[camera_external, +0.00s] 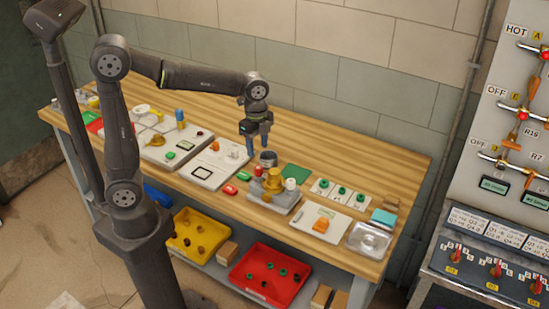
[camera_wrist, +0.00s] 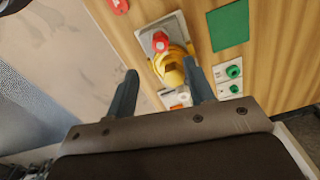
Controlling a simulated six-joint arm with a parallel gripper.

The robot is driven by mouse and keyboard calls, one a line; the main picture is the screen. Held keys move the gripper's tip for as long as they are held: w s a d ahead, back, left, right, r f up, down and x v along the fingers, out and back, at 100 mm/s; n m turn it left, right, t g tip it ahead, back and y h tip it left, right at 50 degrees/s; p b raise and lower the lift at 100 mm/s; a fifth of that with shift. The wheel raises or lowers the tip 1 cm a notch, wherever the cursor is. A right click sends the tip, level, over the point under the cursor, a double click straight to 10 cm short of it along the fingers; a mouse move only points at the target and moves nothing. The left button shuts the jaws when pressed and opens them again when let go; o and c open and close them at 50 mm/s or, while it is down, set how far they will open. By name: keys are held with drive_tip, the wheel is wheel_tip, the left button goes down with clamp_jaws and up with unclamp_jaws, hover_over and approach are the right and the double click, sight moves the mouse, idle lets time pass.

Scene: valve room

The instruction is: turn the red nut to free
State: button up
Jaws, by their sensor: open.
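A red nut-like part (camera_external: 259,171) stands on a grey fixture plate (camera_external: 285,209), beside a yellow fitting (camera_external: 274,181). In the wrist view the red part (camera_wrist: 160,42) sits toward the far end of the plate (camera_wrist: 146,36), with the yellow fitting (camera_wrist: 172,65) on the nearer side. My gripper (camera_external: 259,147) is above the bench, behind and above the fixture, apart from the red part. Its two fingers (camera_wrist: 160,72) are spread and empty in the wrist view. The right finger overlaps the view of the yellow fitting's edge.
A white knob (camera_external: 291,184) is close beside the yellow fitting. A green square (camera_external: 296,173) and several green-knobbed plates (camera_external: 341,192) lie to the right. A red piece (camera_external: 230,189) lies left. The bench's back strip is clear.

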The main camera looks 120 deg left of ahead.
sight(258, 167)
wheel_tip(258, 167, down, 9)
idle(0.3)
drive_tip(key=c, duration=1)
